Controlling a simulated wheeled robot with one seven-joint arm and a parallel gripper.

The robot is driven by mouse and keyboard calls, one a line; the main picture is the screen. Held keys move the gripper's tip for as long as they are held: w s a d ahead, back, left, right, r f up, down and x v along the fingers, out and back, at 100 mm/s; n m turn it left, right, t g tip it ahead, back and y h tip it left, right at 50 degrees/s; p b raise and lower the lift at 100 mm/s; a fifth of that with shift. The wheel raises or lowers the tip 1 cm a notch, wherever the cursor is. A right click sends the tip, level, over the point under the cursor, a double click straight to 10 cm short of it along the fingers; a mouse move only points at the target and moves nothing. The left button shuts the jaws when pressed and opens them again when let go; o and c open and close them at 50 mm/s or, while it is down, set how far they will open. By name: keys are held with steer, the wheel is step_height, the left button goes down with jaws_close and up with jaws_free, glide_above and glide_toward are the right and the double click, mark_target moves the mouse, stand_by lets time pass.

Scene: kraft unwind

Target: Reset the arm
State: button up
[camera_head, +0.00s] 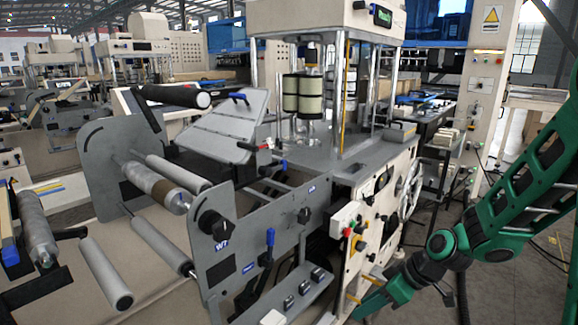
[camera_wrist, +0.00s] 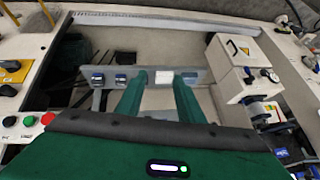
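My green arm (camera_head: 530,197) comes in from the right in the head view and bends down at a dark joint beside the machine. My gripper (camera_head: 362,309) is low at the machine's front side, and its tips are hard to make out there. In the wrist view my gripper (camera_wrist: 165,77) shows two green fingers with a clear gap between them, so it is open. A small white block (camera_wrist: 164,77) on a grey metal bar (camera_wrist: 142,75) appears in the gap, beyond the fingers. Nothing is seen held.
A grey roller machine (camera_head: 270,240) stands just left of my gripper. Its button box (camera_head: 348,222) with coloured buttons is close above my gripper. Buttons also show at the left of the wrist view (camera_wrist: 28,121). A white column (camera_head: 490,90) stands behind. Floor (camera_head: 520,280) shows below my arm.

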steer(key=s+d+r+m+g+h, duration=0.1)
steer(key=s+d+r+m+h, duration=0.1)
steer(key=s+d+r+m, duration=0.2)
steer(key=s+d+r+m+h, duration=0.2)
steer(key=s+d+r+m, duration=0.3)
steer(key=s+d, duration=0.5)
steer(key=s+d+r+m+g+h, duration=0.1)
steer(key=s+d+r+m, duration=0.3)
steer(key=s+d+m, duration=0.3)
steer(key=s, duration=0.3)
steer(key=shift+s+d+r+g+h, duration=0.2)
steer(key=shift+r+g+h, duration=0.1)
steer(key=shift+h, duration=0.1)
steer(key=shift+w+f, duration=0.25)
steer(key=shift+w, duration=0.35)
